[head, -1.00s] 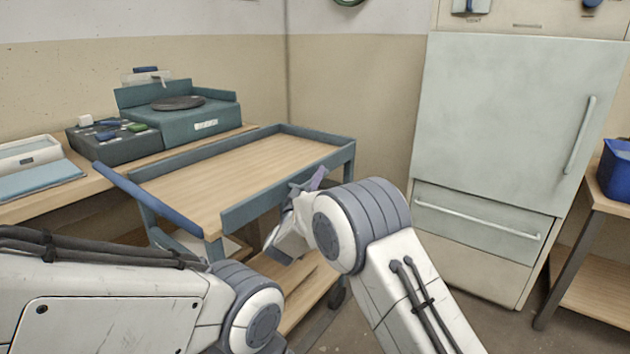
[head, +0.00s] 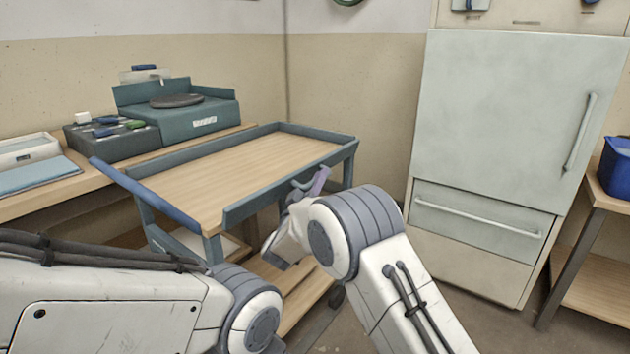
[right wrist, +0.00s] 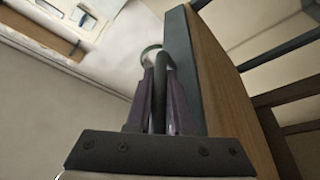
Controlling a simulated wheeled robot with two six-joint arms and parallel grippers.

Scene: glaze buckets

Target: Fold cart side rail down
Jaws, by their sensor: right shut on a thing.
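The cart (head: 200,190) has a wooden top with blue-grey edges, and its side rail (head: 250,202) stands upright along the near right edge. My right gripper (head: 308,184) is at the outer side of this rail, towards its far end. In the right wrist view, the purple fingers (right wrist: 155,100) are shut on a thin dark loop (right wrist: 151,50) next to the rail (right wrist: 181,50). How the loop joins the rail is hidden. My left arm shows at lower left, but its gripper is out of view.
The cart's push handle (head: 140,192) sticks out at the left. A workbench (head: 50,205) with a turntable unit (head: 195,120) stands behind. A pale cabinet (head: 500,130) and a shelf with a blue bucket (head: 615,170) are on the right. Floor shows between cart and cabinet.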

